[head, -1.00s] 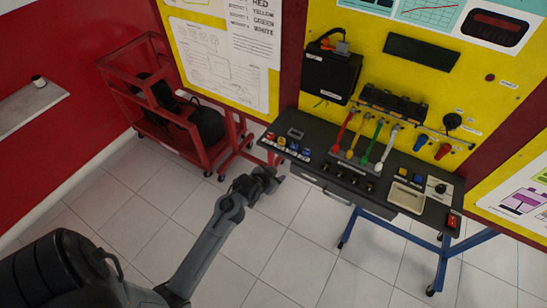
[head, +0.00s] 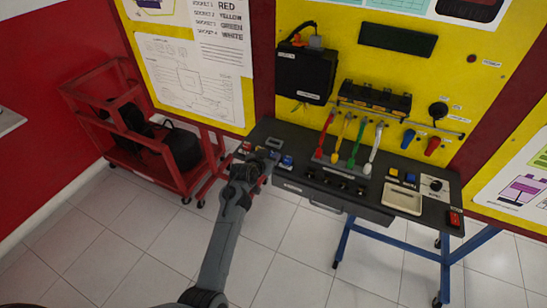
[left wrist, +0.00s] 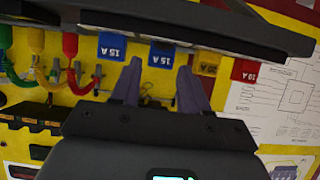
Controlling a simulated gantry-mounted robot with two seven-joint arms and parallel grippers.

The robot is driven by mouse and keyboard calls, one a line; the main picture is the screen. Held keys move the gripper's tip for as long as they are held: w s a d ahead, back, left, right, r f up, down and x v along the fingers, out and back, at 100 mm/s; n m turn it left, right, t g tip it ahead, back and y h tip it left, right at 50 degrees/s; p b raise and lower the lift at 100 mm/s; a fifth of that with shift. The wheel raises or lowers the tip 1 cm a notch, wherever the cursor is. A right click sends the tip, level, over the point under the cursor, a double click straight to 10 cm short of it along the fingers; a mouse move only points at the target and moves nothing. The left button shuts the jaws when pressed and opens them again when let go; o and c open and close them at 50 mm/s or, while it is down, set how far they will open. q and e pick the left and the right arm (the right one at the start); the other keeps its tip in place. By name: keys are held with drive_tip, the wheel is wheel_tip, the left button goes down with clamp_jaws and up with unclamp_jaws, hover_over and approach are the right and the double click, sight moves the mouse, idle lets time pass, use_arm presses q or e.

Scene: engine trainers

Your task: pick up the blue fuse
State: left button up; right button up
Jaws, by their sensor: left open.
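Two blue fuses marked 15 A stand side by side at the left end of the bench shelf. In the left wrist view one blue fuse (left wrist: 161,54) is between and just beyond my fingertips, and the other blue fuse (left wrist: 111,46) is to its left. One also shows in the head view (head: 287,161). My left gripper (left wrist: 158,78) is open and empty, its fingers spread toward the fuse row. In the head view the left gripper (head: 266,163) is at the shelf's front left edge and partly hides the row. My right gripper is out of view.
An orange fuse (left wrist: 207,63) and a red fuse (left wrist: 245,70) are in the same row. Coloured wire plugs (head: 352,152) stand right of the fuses on the dark shelf (head: 325,183). A red cart (head: 150,165) stands left. The floor in front is clear.

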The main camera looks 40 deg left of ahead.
sight(273, 153)
use_arm(q)
drive_tip(key=shift+b+x, duration=0.55)
drive_tip(key=shift+x, duration=2.25)
drive_tip(key=shift+r, duration=0.15)
drive_tip(key=shift+c, duration=0.4)
drive_tip(key=c, duration=0.6)
